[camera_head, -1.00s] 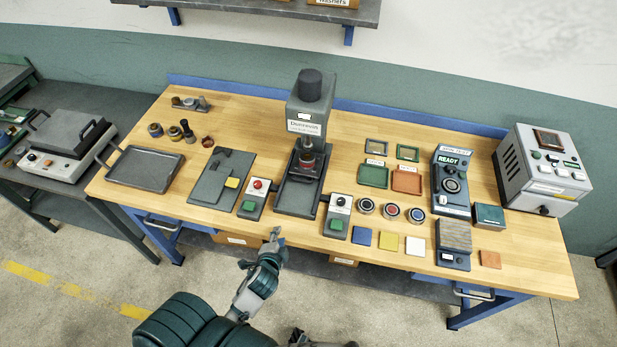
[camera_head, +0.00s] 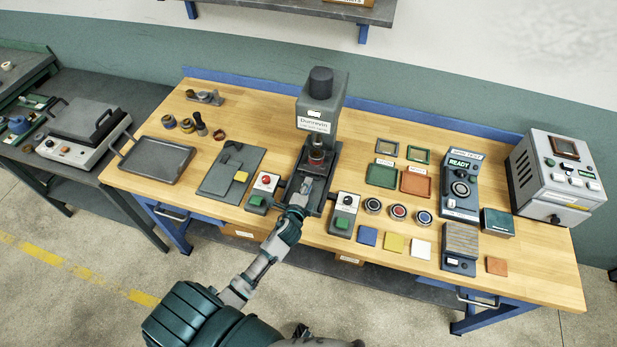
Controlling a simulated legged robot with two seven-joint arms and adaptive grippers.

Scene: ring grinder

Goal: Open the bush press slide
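The bush press (camera_head: 321,110) stands upright at the back middle of the wooden bench, grey with a dark round cap and a white label. Its slide (camera_head: 330,165) is the dark tray-like base reaching toward the front edge, partly hidden by my arm. A reddish round part (camera_head: 316,155) sits under the press head. My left gripper (camera_head: 304,186) is over the front of the slide; its fingers are too small to tell open from shut or whether they touch. My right gripper is not in view.
A grey plate (camera_head: 231,170) and a tray (camera_head: 157,160) lie to the left. Round dishes, coloured squares and a READY unit (camera_head: 460,186) stand to the right.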

